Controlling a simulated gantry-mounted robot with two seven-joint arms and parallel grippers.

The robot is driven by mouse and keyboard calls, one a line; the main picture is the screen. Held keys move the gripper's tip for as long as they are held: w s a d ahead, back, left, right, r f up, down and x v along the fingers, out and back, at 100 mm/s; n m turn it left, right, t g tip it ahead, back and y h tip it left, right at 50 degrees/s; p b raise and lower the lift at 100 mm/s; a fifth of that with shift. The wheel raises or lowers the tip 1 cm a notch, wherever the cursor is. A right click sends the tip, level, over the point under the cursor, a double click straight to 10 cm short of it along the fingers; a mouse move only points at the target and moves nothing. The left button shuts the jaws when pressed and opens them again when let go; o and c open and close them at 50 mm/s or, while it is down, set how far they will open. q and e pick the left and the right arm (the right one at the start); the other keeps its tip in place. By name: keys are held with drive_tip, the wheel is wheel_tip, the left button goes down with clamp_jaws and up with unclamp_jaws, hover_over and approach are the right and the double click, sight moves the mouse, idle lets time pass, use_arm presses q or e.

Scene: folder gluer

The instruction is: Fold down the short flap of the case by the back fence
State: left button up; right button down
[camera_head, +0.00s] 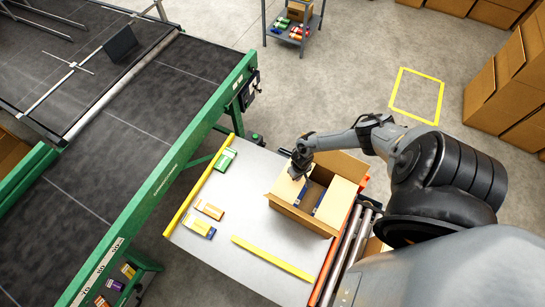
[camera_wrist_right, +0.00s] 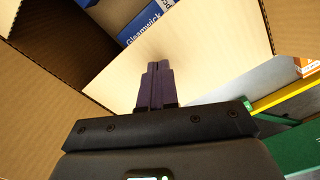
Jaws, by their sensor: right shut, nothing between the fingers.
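The open case (camera_head: 301,217) is a brown cardboard box on the grey table, near its right side. Pale panels lie at its left (camera_head: 285,188) and right, with a dark gap between them. Blue printed cartons show in the gap, and one blue carton (camera_wrist_right: 147,18) also shows in the right wrist view. My right gripper (camera_head: 296,174) is at the case's upper left in the head view, shut and empty. In the right wrist view its fingertips (camera_wrist_right: 157,66) are over a pale cardboard panel (camera_wrist_right: 205,60); I cannot tell whether they touch. My left gripper is out of view.
Yellow strips edge the grey table (camera_head: 230,210) at left (camera_head: 200,185) and front (camera_head: 272,258). An orange rail and rollers (camera_head: 352,250) run along its right. A green carton (camera_head: 225,159) and orange and blue cartons (camera_head: 199,226) lie left. A green-framed conveyor (camera_head: 165,170) stands beyond.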

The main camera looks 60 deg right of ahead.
drive_tip(key=shift+r, duration=0.1)
drive_tip(key=shift+r+p, duration=0.85)
drive_tip(key=shift+r, duration=3.6)
